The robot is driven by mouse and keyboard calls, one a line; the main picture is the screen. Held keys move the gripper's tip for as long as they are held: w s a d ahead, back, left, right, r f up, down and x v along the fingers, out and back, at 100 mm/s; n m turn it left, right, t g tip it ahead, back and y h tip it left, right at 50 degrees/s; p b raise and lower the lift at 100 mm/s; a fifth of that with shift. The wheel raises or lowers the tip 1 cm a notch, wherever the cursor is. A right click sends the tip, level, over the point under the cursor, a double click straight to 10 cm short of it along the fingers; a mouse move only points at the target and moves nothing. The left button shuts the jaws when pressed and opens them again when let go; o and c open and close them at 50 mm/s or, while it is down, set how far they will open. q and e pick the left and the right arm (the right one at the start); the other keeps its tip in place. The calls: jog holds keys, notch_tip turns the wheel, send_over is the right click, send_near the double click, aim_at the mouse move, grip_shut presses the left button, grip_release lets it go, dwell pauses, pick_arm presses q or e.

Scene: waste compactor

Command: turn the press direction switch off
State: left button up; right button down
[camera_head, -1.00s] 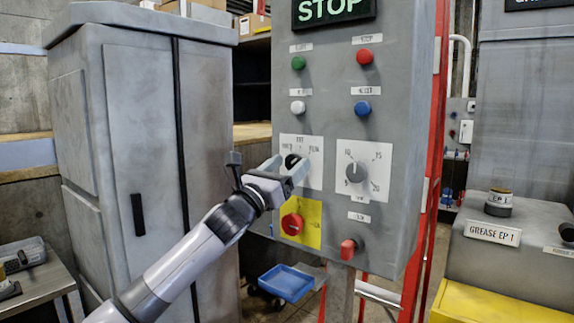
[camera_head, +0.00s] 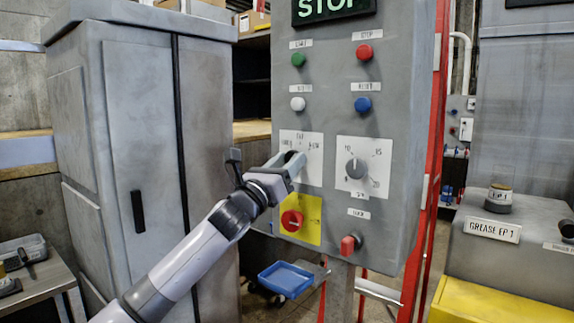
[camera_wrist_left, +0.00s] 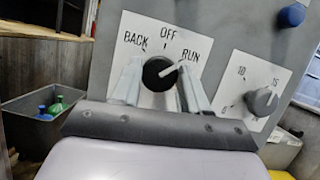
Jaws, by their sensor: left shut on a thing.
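The press direction switch is a black round knob (camera_wrist_left: 160,74) on a white plate (camera_wrist_left: 213,38) marked BACK, OFF and RUN. Its white pointer line slants up to the right, towards RUN. My left gripper (camera_head: 291,160) reaches the plate on the grey control panel from the lower left. In the left wrist view its two pale fingers stand on either side of the knob, shut on it. In the head view the fingers hide most of the knob. My right gripper is in neither view.
A numbered dial (camera_head: 356,168) sits right of the switch. A red knob on a yellow plate (camera_head: 311,210) lies just below my gripper. Green (camera_head: 298,60), white, red and blue buttons are above. A grey cabinet (camera_head: 130,130) stands at the left.

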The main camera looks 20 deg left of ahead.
pick_arm(q)
jog(key=n+y+p, duration=0.1)
jog(key=n+y, duration=0.1)
jog(key=n, duration=0.3)
jog(key=n+y+p, duration=0.1)
jog(key=n+y, duration=0.2)
jog(key=n, duration=0.2)
jog(key=shift+d+r+p, duration=0.15)
jog(key=shift+p, duration=0.2)
jog(key=shift+n+g+y+p, duration=0.3)
jog(key=shift+n+y+p, duration=0.2)
jog(key=shift+n, duration=0.4)
jog(key=o, duration=1)
jog(key=shift+s, duration=0.15)
jog(key=shift+b+v, duration=0.7)
jog(key=shift+v, duration=2.85)
